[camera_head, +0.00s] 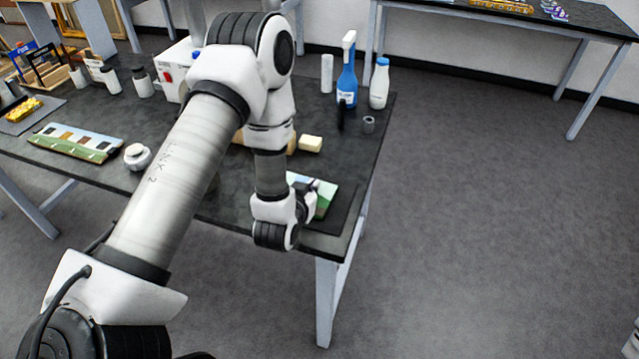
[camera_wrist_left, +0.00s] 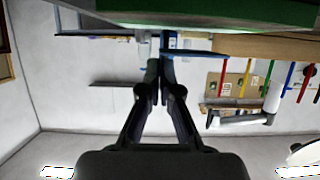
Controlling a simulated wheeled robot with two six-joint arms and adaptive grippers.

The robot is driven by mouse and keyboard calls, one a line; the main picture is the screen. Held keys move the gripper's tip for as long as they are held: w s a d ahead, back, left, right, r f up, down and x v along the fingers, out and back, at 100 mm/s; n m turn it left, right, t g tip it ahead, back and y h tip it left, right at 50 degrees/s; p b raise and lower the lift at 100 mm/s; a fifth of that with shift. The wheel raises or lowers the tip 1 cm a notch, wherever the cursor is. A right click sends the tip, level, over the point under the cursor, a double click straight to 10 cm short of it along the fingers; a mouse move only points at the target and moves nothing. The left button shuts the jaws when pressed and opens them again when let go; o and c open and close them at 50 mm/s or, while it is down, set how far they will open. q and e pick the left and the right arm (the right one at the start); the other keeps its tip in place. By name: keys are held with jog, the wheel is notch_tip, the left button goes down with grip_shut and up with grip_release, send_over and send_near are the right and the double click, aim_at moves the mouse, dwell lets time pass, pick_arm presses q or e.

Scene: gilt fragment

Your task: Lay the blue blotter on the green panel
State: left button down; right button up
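The green panel (camera_head: 322,203), with a pale part towards its far left, lies near the table's right front corner. My left gripper (camera_head: 308,204) is low beside it and partly covers it. In the left wrist view, which is upside down, a broad green surface (camera_wrist_left: 210,20) fills the top edge, close to the camera. There my left gripper (camera_wrist_left: 160,72) has its two fingers together at the tips. A thin blue strip (camera_wrist_left: 195,53) shows by the tips; I cannot tell if it is the blotter. I cannot make out the blotter in the head view. My right gripper is out of view.
A white jar (camera_head: 137,156) and a swatch board (camera_head: 75,143) lie left. Open floor is right.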

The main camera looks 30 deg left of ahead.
pick_arm(q)
jog(key=shift+w+a+f, duration=0.1)
jog(key=shift+w+f, duration=0.3)
jog(key=shift+f, duration=0.25)
jog(key=shift+s, duration=0.35)
jog(key=shift+f, duration=0.15)
jog(key=shift+w+f+b, duration=0.15)
jog(key=shift+f+b, duration=0.2)
jog(key=c, duration=1.3)
grip_release()
jog(key=shift+r, duration=0.15)
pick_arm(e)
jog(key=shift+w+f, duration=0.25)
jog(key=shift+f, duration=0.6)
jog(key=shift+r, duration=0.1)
